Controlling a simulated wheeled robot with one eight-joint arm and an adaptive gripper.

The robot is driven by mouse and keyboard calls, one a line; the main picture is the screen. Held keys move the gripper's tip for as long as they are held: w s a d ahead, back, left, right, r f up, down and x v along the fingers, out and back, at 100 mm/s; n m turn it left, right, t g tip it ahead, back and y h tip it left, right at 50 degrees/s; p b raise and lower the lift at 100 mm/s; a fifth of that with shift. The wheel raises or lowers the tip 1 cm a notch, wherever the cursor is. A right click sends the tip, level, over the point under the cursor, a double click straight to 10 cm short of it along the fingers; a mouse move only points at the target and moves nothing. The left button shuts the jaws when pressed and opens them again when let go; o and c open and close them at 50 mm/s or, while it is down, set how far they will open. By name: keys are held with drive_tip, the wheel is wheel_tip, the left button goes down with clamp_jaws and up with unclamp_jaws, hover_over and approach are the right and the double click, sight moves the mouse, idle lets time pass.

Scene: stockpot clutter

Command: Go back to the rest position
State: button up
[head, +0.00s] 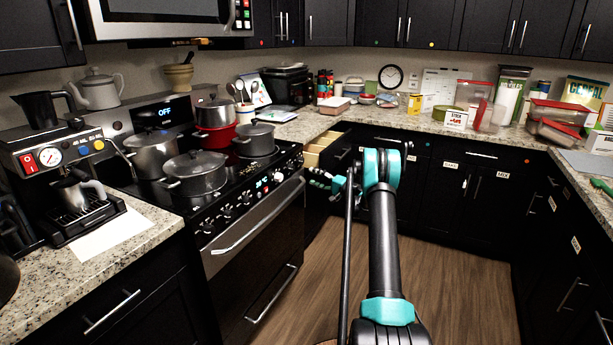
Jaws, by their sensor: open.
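My gripper (318,179) shows small in the head view, left of my black and teal arm (385,235). It points left, in front of the open drawer and near the right end of the stove front. It is open, and I see nothing held in it. Its fingertips are too small to make out well. The arm rises from the bottom of the view, and its upper joint is in front of the dark cabinets.
An open drawer (318,148) with a light wooden inside is just behind my gripper. The stove (240,205) at left carries several pots, including a red one (216,134). A coffee machine (62,165) stands at far left. The wooden floor (455,290) at right is clear.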

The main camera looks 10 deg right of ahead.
drive_tip(key=shift+s+d, duration=0.35)
drive_tip(key=shift+d, duration=0.1)
drive_tip(key=s+a+r+n+g+h, duration=0.1)
drive_tip(key=s+a+r+g+h, duration=0.2)
drive_tip(key=s, duration=0.5)
drive_tip(key=s+a+r+n+g+h, duration=0.1)
drive_tip(key=s+a+r, duration=0.1)
drive_tip(key=s+a, duration=0.45)
drive_tip(key=s+a+r+n+g+h, duration=0.1)
drive_tip(key=s+a+r+g+h, duration=0.15)
drive_tip(key=s, duration=0.75)
drive_tip(key=s+d+f+n+h, duration=0.1)
drive_tip(key=s+d+f+h, duration=0.1)
drive_tip(key=s, duration=1)
drive_tip(key=s+d+f+n+g+h, duration=0.1)
drive_tip(key=s+d+f+h, duration=0.1)
drive_tip(key=s, duration=1.1)
drive_tip(key=s+d+f+h, duration=0.3)
drive_tip(key=s+h, duration=0.1)
drive_tip(key=s, duration=0.8)
drive_tip(key=shift+s+f+n+g, duration=0.15)
drive_tip(key=shift+f+n+g, duration=0.15)
drive_tip(key=shift+n+g, duration=0.1)
